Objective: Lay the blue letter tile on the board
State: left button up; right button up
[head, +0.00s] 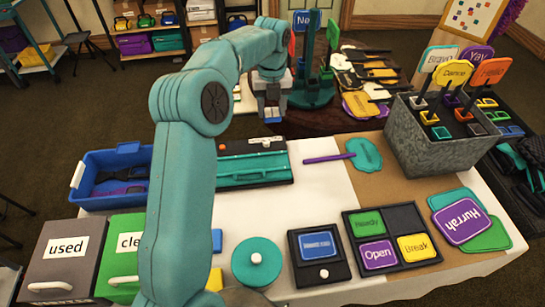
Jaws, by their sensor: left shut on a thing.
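My left gripper (272,104) is at the far side of the white-covered table, beside the green stand. It is shut on a small blue piece, which looks like the blue letter tile (273,116); no letter on it can be read. A black board (393,266) at the front right holds a green "Ready" tile (367,224), a purple "Open" tile (379,255) and a yellow "Break" tile (416,247). Its upper right compartment (403,218) is empty and dark. My right gripper is not in view.
A black case with a blue plate (317,244) and a green round lid (257,261) stand left of the board. A metal box of signs (440,150) stands behind it. A blue crate (105,165) is at left. White cloth (325,190) is clear mid-table.

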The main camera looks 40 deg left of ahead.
pick_arm(q)
send_over(272, 162)
notch_tip(272, 162, down, 14)
jog(key=shift+s+f, duration=0.15)
jog(key=shift+f, duration=0.7)
notch_tip(272, 162, down, 4)
jog(key=shift+a+p, duration=0.1)
jog(key=shift+p, duration=0.4)
jog(key=shift+f, duration=0.1)
jog(key=o, duration=1)
